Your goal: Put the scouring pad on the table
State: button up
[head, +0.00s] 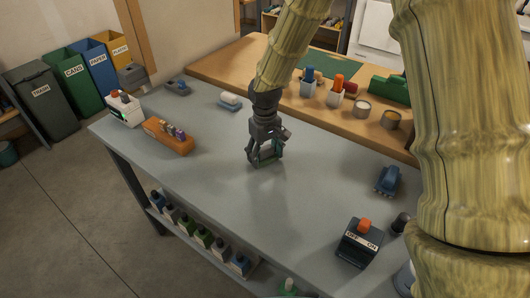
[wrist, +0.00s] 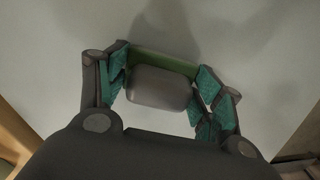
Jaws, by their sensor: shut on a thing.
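My gripper (head: 265,158) is over the middle of the grey table (head: 325,170), pointing down. It is shut on the scouring pad, which shows in the wrist view as a rounded grey block (wrist: 160,88) with a green layer along its far edge. The pad sits between the teal-padded fingers. In the head view the fingers mostly hide the pad. It is close to the tabletop, but I cannot tell whether it touches.
An orange-brown box (head: 168,137) and a white holder (head: 123,109) stand at the table's left end. A switch box (head: 359,243) and a blue object (head: 388,180) stand at the right. A wooden counter (head: 225,66) runs behind. The tabletop around my gripper is clear.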

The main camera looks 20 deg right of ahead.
aim_at(265, 149)
jog(key=shift+f, duration=0.1)
jog(key=o, duration=1)
jog(key=shift+o, duration=0.2)
notch_tip(265, 149, up, 12)
jog(key=shift+r+b, duration=0.1)
jog(key=shift+b, duration=0.4)
